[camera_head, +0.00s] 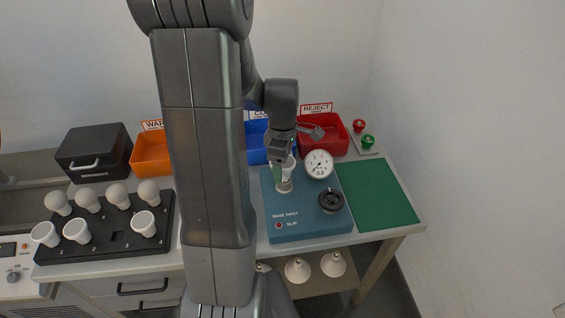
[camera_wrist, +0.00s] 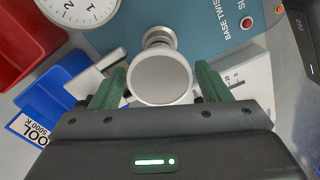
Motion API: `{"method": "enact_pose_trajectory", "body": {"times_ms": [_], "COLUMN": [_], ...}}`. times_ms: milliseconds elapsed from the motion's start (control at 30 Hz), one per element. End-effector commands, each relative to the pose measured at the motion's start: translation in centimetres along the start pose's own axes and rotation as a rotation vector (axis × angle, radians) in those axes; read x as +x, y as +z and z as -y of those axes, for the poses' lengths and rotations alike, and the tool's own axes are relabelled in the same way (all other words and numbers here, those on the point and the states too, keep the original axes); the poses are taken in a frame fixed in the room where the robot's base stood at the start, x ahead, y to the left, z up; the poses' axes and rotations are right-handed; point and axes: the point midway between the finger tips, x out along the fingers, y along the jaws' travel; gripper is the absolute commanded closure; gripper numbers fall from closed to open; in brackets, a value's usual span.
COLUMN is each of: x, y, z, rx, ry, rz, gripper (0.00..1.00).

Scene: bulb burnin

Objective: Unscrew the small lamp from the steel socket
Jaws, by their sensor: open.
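A small white lamp (camera_wrist: 160,78) with a flat round face stands in the steel socket (camera_wrist: 158,36) on the blue tester. In the head view the lamp (camera_head: 289,167) sits above the steel socket (camera_head: 284,186), partly hidden by my gripper. My gripper (camera_wrist: 160,88) is open, with one green finger on each side of the lamp. A gap shows at the right finger; whether the left finger touches cannot be told. In the head view my gripper (camera_head: 280,172) is over the socket.
The blue tester (camera_head: 290,226) carries a round gauge (camera_head: 319,164) and a black knob (camera_head: 331,200) close to the socket. Orange (camera_head: 151,154), blue (camera_head: 256,142) and red (camera_head: 322,139) bins stand behind. A black rack (camera_head: 106,236) holds several lamps at left. A green mat (camera_head: 378,196) is clear.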

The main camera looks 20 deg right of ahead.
Motion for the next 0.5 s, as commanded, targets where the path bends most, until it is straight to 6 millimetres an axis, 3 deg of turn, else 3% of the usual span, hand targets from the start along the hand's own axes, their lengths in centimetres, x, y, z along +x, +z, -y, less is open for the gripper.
{"method": "enact_pose_trajectory", "body": {"times_ms": [500], "x": [-0.01], "y": [-0.10], "z": [-0.42], "rx": [0.572], "ry": [0.000], "rz": [0.000], "gripper": [0.30]}}
